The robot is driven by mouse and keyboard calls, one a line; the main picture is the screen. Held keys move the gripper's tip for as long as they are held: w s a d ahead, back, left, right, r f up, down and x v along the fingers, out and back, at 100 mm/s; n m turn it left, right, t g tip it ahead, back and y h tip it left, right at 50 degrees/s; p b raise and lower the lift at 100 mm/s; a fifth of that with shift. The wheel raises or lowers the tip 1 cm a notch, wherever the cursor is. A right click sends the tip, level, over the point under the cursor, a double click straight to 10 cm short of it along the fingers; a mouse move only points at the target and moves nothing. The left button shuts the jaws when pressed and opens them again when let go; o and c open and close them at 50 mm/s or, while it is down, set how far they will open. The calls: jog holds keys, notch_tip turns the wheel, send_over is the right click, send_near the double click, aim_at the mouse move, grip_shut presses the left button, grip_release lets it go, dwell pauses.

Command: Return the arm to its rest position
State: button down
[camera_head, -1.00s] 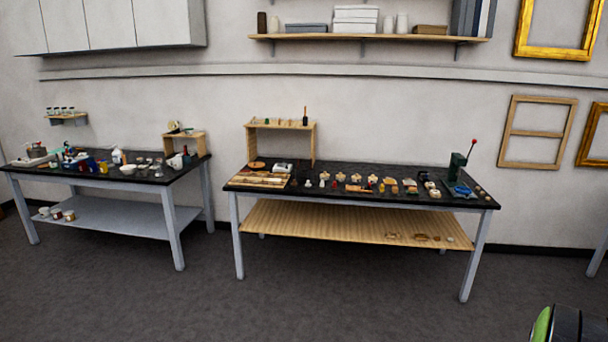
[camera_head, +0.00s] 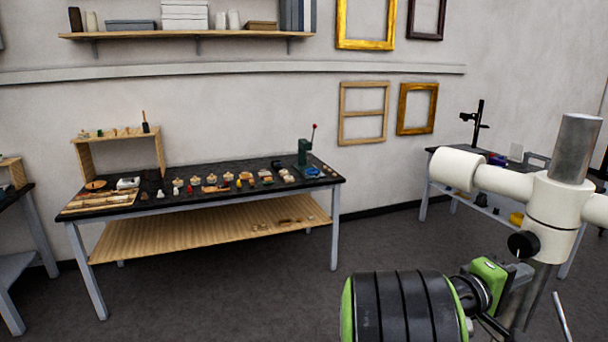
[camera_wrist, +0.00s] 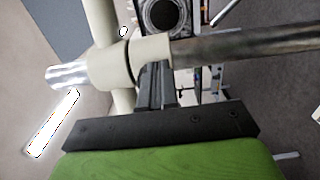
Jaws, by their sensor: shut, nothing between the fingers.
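My gripper (camera_wrist: 158,84) shows in the wrist view, with its dark fingers together and nothing between them. Its dark mounting bar and green housing fill the bottom of that view. In the head view my black and green arm (camera_head: 405,308) is at the lower right, bent, with the green wrist part at its right. The fingertips are hard to make out there.
A white jointed pipe with a metal column (camera_head: 575,150) stands very close to my wrist; it crosses the wrist view (camera_wrist: 110,68) too. A dark-topped workbench (camera_head: 150,203) holds many small items. Another bench (camera_head: 432,190) is at the right. Grey floor is clear between them.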

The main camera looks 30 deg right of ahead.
jog(key=shift+w+a, duration=0.15)
jog(key=shift+a, duration=0.45)
jog(key=shift+w+a, duration=0.15)
jog(key=shift+a, duration=0.4)
jog(key=w+a+f+m+t+y, duration=0.1)
jog(key=w+a+f+t+y, duration=0.2)
jog(key=a+f+y, duration=0.3)
jog(key=w+a+f+m+t+y, duration=0.1)
jog(key=w+a+f+t+y, duration=0.25)
jog(key=a, duration=0.45)
jog(key=s+a+n+t+y, duration=0.1)
jog(key=s+a+n+y, duration=0.1)
jog(key=a, duration=1)
jog(key=s+a+n+t+y, duration=0.1)
jog(key=s+a+y, duration=0.3)
jog(key=a, duration=0.7)
jog(key=shift+a+f+n+y, duration=0.35)
jog(key=shift+f+n+y, duration=0.05)
jog(key=shift+y, duration=0.75)
